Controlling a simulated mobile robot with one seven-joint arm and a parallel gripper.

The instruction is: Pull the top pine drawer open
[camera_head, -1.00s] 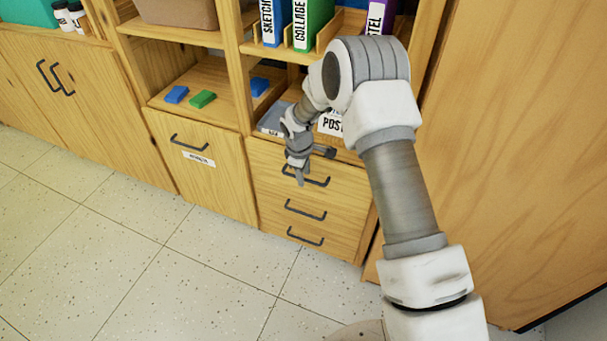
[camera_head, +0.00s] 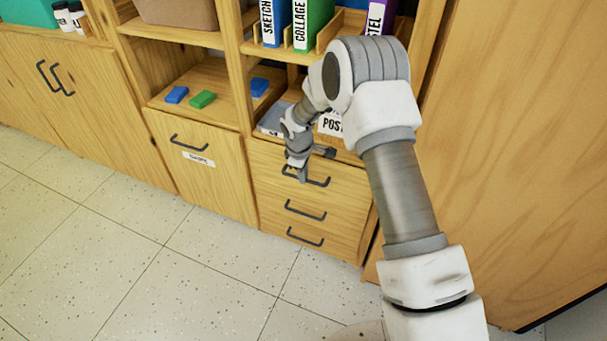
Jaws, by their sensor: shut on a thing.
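The top pine drawer (camera_head: 346,179) is the uppermost of three drawer fronts under the open shelves, and its front looks flush with the cabinet. Its dark bar handle (camera_head: 321,184) runs across the front. My gripper (camera_head: 302,175) is at the left part of this handle, pointing down, and is shut on it. The fingers cover the handle's left end, so the exact contact is hidden. My arm crosses the right side of the view and hides part of the shelf above the drawer.
Two lower drawers with dark handles (camera_head: 306,211) (camera_head: 305,238) are below. A labelled cabinet door (camera_head: 205,185) is to the left. A large wooden panel (camera_head: 510,150) stands close on the right. The tiled floor (camera_head: 150,260) in front is clear.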

